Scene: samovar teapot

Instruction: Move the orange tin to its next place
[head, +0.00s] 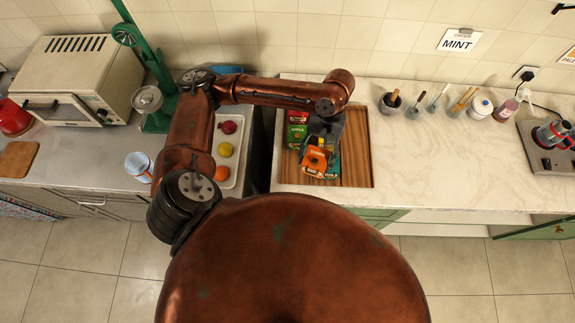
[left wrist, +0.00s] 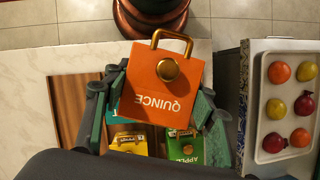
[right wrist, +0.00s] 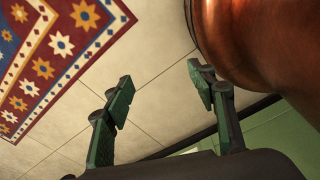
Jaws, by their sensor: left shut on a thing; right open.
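The orange tin (head: 316,160), labelled QUINCE, has a knob and a handle on top. My left gripper (head: 322,138) is shut on it. In the left wrist view the orange tin (left wrist: 165,80) sits between the fingers of the left gripper (left wrist: 160,97), above other tins. A green tin (left wrist: 188,158) labelled APPLE, a yellow tin (left wrist: 130,146) and part of a teal tin (left wrist: 118,130) show below it. In the head view a red tin (head: 302,116) stands behind. My right gripper (right wrist: 160,82) is open and empty over the floor.
The wooden board (head: 357,155) has bare room at its right. A white tray with fruit (head: 227,172) stands left across a gap between counters. The marble counter (head: 425,150) is clear in the middle; jars, including a white one (head: 479,108), line the back. A MINT sign (head: 458,42) hangs above.

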